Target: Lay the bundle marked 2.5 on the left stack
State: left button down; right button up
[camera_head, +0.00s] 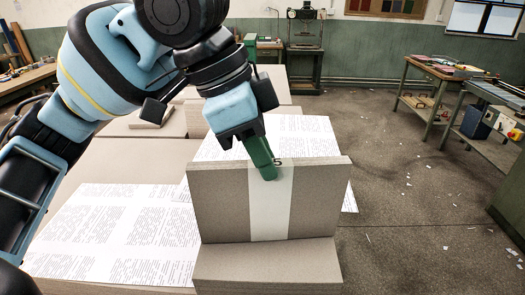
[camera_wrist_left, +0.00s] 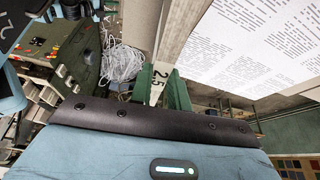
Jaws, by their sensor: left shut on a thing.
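The grey board bundle (camera_head: 222,205) has a white paper band (camera_head: 270,210) and stands upright in the head view. My left gripper (camera_head: 262,160) is shut on its top edge at the band. Printed sheets (camera_head: 110,235) top a stack at the left. More printed sheets (camera_head: 305,130) lie behind the bundle, partly hidden by it. Which of these is the left stack I cannot tell for sure. My right gripper is not in view.
A grey board block (camera_head: 265,265) lies just below the held bundle; whether they touch is unclear. More grey board (camera_head: 130,165) lies behind at the left. Benches (camera_head: 435,90) stand at the right, beyond open floor (camera_head: 400,200). A machine (camera_wrist_left: 65,55) and shredded paper (camera_wrist_left: 122,62) show in the wrist view.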

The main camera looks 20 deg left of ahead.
pick_arm(q)
jog(key=c, duration=1.3)
grip_release()
jog(key=shift+f, duration=0.1)
jog(key=shift+c, duration=0.2)
jog(key=v, duration=1.2)
